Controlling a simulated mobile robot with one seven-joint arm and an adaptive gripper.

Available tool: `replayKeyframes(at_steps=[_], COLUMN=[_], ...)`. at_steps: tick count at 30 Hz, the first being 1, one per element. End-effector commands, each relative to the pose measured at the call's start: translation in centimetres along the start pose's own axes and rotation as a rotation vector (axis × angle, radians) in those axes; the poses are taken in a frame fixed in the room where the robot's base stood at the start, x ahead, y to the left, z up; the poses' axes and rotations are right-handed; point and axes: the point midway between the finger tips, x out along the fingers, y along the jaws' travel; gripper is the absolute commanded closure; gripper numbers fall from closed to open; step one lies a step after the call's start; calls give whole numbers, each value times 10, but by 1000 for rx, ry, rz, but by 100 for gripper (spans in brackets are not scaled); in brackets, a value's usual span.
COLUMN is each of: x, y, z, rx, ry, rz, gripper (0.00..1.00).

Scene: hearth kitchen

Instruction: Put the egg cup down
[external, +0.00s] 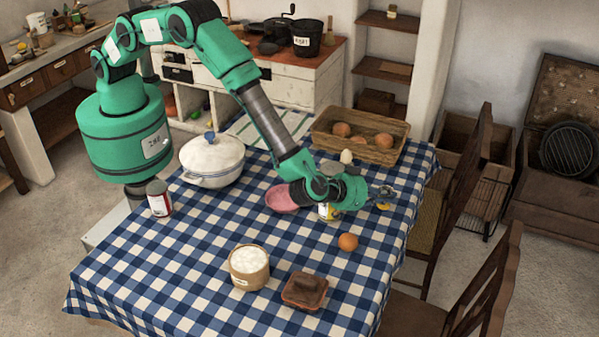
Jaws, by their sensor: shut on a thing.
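My gripper (385,197) is over the right part of the checked table (205,255), pointing to the right. It is shut on a small yellow thing (384,207), which looks like the egg cup. The thing is small and partly covered by the fingers, so its shape is unclear. I cannot tell whether its bottom touches the cloth.
An orange (348,242) lies in front of my gripper. A wicker basket (372,152) stands behind. A tub (249,278) and brown dish (304,292) stand in front. Cloth near the right edge is clear.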

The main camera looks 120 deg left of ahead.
Motion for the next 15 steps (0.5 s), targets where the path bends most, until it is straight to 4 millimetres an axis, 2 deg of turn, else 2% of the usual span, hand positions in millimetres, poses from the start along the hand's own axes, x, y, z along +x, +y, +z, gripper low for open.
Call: replayKeyframes(at_steps=[3,6,15], x=[8,11,12], y=[1,2,2], z=[16,22,24], rx=[2,0,-1], ry=[0,1,1], rz=[0,1,1], gripper=[100,100,100])
